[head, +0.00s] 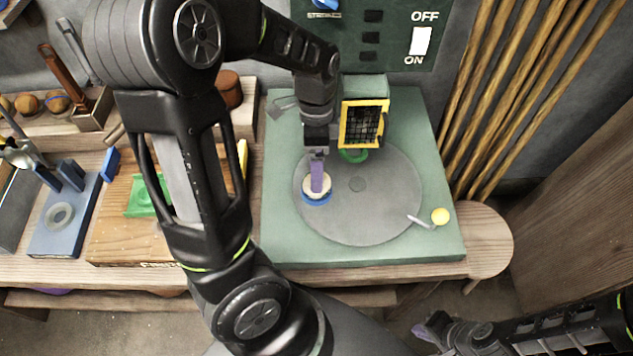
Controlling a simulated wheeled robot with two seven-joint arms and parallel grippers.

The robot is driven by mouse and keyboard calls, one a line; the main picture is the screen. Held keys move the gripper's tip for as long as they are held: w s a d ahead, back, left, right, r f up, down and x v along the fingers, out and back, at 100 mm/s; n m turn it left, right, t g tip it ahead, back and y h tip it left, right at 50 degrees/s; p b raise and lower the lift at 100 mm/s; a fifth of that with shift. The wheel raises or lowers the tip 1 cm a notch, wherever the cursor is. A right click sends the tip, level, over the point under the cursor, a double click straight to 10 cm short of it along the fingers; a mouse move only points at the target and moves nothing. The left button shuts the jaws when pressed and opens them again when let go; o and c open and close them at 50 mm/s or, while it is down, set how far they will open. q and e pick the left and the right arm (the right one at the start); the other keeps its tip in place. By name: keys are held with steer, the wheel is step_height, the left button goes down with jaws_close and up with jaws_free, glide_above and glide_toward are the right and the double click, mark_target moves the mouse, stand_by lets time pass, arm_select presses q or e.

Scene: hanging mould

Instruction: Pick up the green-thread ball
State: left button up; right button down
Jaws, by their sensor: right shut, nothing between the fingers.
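Several brown balls (28,103) sit in a row on the wooden shelf at the far left. My right gripper (424,332) is shut and empty at the bottom right, low and far from the balls.
The grey turntable (375,205) on a green base carries a green ring (352,156), partly hidden by a yellow-framed panel (363,124). A yellow knob (440,216) is at its right. A wooden board (110,235) and blue block (72,222) lie left. Poles (520,90) stand right.

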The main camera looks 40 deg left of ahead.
mark_target(306, 183)
arm_select(q)
steer(key=f, duration=0.4)
steer(key=shift+s+d, duration=0.2)
steer(key=shift+s, duration=0.15)
steer(key=c, duration=1.5)
